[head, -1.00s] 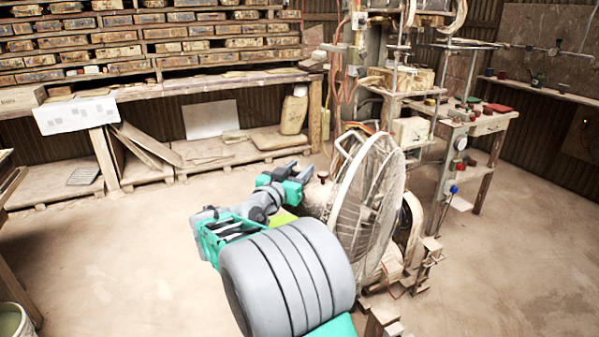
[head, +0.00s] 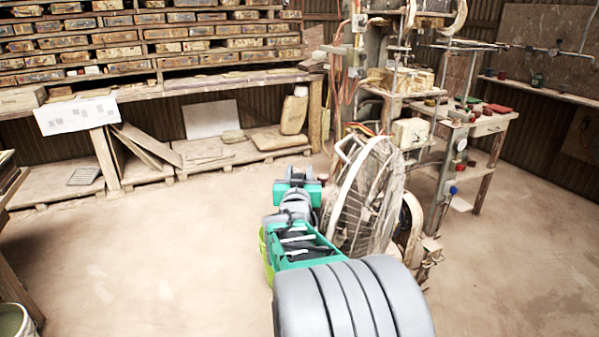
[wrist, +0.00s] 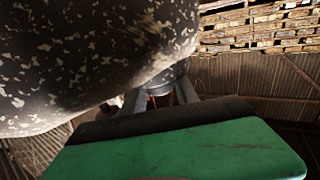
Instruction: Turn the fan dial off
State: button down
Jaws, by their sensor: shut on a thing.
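The large round fan (head: 368,200) stands right of my arm in the head view, its cage facing right. My gripper (head: 298,170) is at the back of the fan, on its left side, pointing away from the camera. In the wrist view the fan's dark, white-speckled motor housing (wrist: 75,55) fills the upper left, close to my gripper (wrist: 160,98). The fingers are shut on a small grey, round-ended part, which appears to be the fan dial (wrist: 168,77). Its setting cannot be read. The dial is hidden in the head view.
A yellow-green bucket (head: 266,250) shows partly behind my arm. The tile press (head: 405,80) and a worktable (head: 490,123) stand behind and right of the fan. Shelves of tiles (head: 150,40) line the back wall. The floor on the left is open.

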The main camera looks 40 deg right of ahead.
jog(key=c, duration=0.9)
grip_release()
jog(key=v, duration=0.8)
jog(key=shift+d+b, duration=0.1)
jog(key=shift+b, duration=0.3)
